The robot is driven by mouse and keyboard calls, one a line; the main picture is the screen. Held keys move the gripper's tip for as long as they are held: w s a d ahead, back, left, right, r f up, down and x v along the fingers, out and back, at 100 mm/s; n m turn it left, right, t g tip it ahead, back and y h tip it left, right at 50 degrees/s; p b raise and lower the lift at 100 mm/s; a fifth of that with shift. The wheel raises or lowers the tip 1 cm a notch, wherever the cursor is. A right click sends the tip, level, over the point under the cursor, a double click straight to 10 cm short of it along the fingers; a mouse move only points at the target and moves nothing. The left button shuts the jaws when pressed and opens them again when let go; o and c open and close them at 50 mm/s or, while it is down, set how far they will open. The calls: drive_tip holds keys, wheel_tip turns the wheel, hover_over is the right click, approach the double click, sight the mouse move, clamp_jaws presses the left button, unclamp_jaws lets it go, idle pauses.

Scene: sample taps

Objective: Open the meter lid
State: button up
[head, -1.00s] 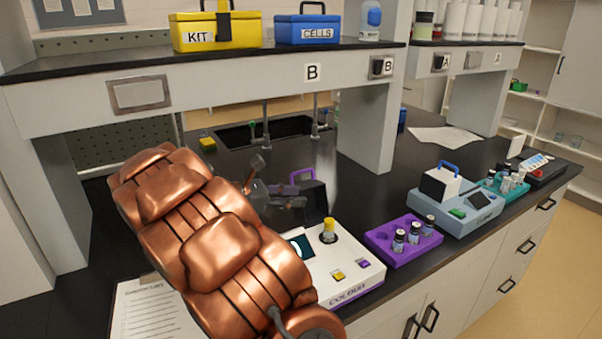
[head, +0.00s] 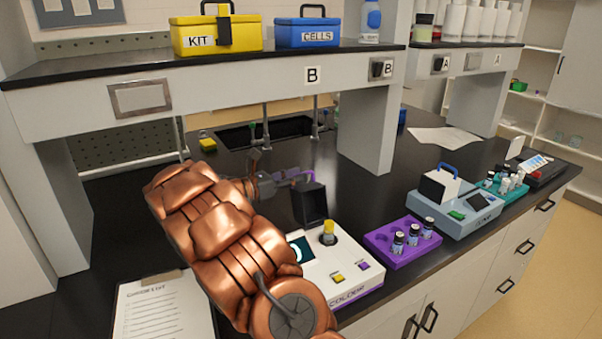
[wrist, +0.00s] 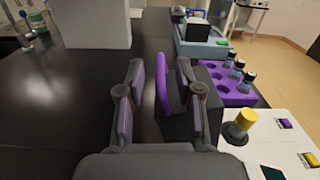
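The white colour meter (head: 350,275) stands near the bench's front edge. Its dark lid (head: 314,205) stands upright at the meter's back, clear of the yellow-capped vial (head: 328,234) in the well. A purple handle (wrist: 162,86) is on the lid's far side from the vial. My gripper (head: 278,181) is beside the lid, at handle height. In the wrist view, my gripper (wrist: 163,98) is open, with the handle between its fingers and a gap visible at the left finger. Contact at the right finger is unclear.
A purple vial rack (head: 402,256) and a blue-grey meter (head: 455,220) with a blue handle stand to the right. A shelf post (head: 365,130) rises behind. A clipboard (head: 160,310) lies at front left. The sink (head: 265,132) is behind.

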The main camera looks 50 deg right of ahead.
drive_tip(key=shift+x, duration=1.05)
clamp_jaws()
